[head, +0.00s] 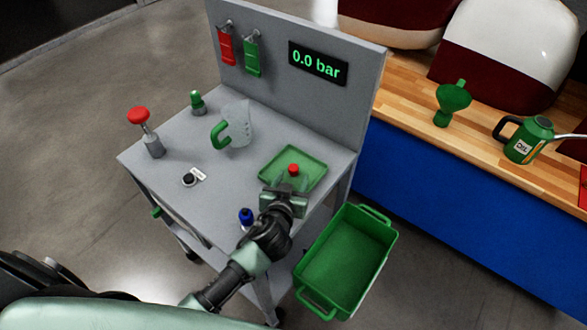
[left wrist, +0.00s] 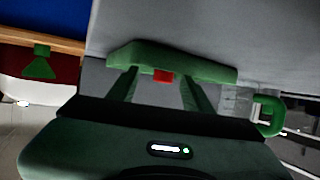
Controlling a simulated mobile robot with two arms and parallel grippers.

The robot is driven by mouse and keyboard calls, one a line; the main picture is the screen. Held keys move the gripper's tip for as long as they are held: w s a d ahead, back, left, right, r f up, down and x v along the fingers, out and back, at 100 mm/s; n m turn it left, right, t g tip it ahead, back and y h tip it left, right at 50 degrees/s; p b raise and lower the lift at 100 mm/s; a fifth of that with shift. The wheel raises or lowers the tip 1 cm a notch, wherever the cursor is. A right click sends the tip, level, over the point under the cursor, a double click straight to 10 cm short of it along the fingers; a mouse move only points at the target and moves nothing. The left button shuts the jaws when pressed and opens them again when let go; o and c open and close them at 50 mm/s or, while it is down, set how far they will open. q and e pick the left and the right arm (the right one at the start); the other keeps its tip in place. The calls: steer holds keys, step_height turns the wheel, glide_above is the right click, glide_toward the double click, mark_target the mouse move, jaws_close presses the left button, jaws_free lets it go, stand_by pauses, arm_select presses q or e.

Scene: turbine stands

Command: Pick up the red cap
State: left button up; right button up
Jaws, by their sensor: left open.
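The small red cap (head: 293,169) is at the green tray (head: 313,157) on the grey cart top. My left gripper (head: 289,186) is at the near edge of that tray, just in front of the cap. In the left wrist view the red cap (left wrist: 163,76) shows between the two open fingers (left wrist: 165,88), with the green tray (left wrist: 200,69) behind it. I cannot tell whether the fingers touch the cap. My right gripper is not in view.
A red-knobbed post (head: 140,120), a green fitting (head: 197,102), a clear jug (head: 238,123) and a blue-topped part (head: 246,217) are on the cart. A green crate (head: 346,258) is at the right. A back panel (head: 300,95) with a "0.0 bar" display rises behind.

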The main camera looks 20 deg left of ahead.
mark_target(293, 169)
arm_select(q)
steer(key=w, duration=0.1)
steer(key=w+p, duration=0.1)
steer(key=w, duration=0.1)
steer(key=w+a, duration=0.1)
steer(key=shift+w+f, duration=0.45)
jaws_close()
stand_by(1.0)
